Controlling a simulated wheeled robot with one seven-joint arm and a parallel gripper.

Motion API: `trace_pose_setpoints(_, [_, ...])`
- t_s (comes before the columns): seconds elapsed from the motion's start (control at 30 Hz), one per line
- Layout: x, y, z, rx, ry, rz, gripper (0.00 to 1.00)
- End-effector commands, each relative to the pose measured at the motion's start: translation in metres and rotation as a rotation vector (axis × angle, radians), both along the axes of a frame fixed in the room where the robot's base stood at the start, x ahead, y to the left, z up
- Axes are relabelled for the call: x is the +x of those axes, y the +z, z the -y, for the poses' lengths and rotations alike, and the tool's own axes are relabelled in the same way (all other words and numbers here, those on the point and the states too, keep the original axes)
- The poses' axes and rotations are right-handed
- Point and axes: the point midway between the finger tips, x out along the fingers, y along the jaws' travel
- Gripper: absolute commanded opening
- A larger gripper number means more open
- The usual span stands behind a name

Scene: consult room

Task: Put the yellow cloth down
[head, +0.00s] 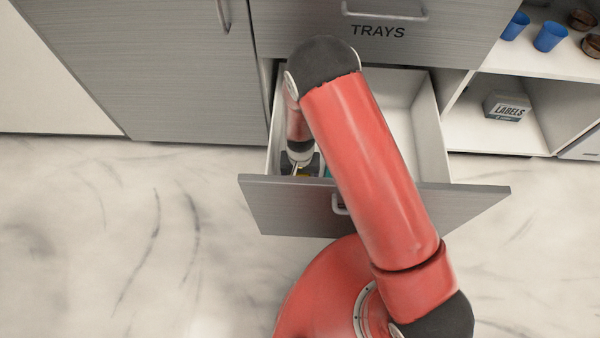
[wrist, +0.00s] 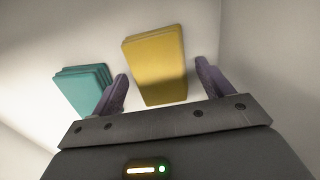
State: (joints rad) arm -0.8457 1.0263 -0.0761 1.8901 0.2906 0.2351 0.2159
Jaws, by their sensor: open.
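The yellow cloth (wrist: 156,62) is a folded, flat block in the wrist view. It lies on the white floor of the open drawer (head: 430,130). My gripper (wrist: 160,88) is open, with one dark finger on each side of the cloth's near part and visible space between cloth and fingers. In the head view only a small bit of yellow (head: 304,175) shows under my gripper at the drawer's left front; my arm hides most of the drawer inside.
A folded teal cloth stack (wrist: 82,90) lies left of the yellow cloth, close to the left finger. The drawer front (head: 270,205) and side walls enclose my gripper. A closed drawer marked TRAYS (head: 300,30) is above. Shelves at right hold blue cups (head: 549,37) and a LABELS box (head: 507,106).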

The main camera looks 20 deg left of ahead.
Motion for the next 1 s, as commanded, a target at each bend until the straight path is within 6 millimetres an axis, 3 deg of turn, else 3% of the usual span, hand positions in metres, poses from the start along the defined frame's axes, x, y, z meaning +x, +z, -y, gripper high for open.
trace_pose_setpoints(0.23, [0.001,0.011,-0.001,0.002,0.0,0.002,0.79])
trace_pose_setpoints(0.7, [0.0,0.103,0.0,0.002,0.0,0.003,0.79])
trace_pose_setpoints(1.0, [0.0,0.123,0.0,0.0,0.001,0.0,0.79])
